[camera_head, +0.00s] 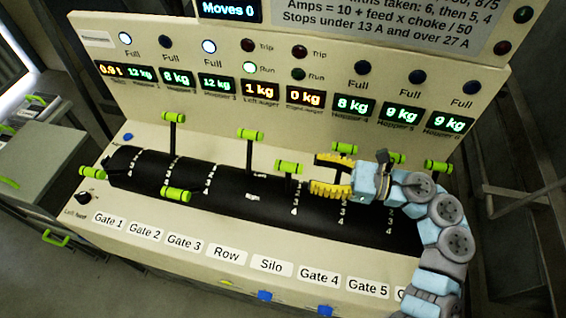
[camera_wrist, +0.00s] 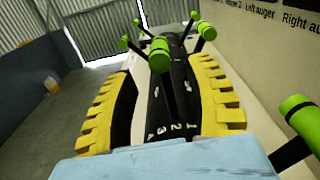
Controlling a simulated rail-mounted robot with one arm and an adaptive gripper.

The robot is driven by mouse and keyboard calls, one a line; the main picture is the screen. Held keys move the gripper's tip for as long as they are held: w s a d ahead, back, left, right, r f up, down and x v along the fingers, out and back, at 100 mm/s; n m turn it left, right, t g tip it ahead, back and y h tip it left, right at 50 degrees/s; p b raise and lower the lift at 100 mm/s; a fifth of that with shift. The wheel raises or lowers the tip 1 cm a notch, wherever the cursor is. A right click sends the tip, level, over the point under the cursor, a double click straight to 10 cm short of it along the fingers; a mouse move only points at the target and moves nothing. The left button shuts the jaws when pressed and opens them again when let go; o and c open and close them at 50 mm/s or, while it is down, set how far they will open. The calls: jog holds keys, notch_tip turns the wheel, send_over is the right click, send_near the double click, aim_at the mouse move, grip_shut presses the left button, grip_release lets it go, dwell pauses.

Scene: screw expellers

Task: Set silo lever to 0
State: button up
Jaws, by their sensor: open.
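The lever that appears to be the silo lever (camera_head: 288,168) has a lime-green handle on a black stem. It stands up from the black drum, behind the Silo label (camera_head: 271,265). White numbers mark the drum beside it. My gripper (camera_head: 314,173) has yellow toothed fingers spread open, pointing left toward this handle from its right. In the wrist view, a green handle (camera_wrist: 160,55), likely the same lever, is centred between the open fingers (camera_wrist: 159,65), around their tips. Its stem runs down between them and no finger is seen touching it. Its exact number is unclear.
Other green levers stand close by: the row lever (camera_head: 250,135) on the left and one behind my gripper (camera_head: 343,148). A green handle (camera_wrist: 298,118) is just right of the fingers in the wrist view. The panel (camera_head: 330,75) with displays rises behind.

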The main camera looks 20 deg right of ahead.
aim_at(292, 168)
jog(key=x, duration=0.8)
jog(key=shift+a, duration=0.1)
grip_shut()
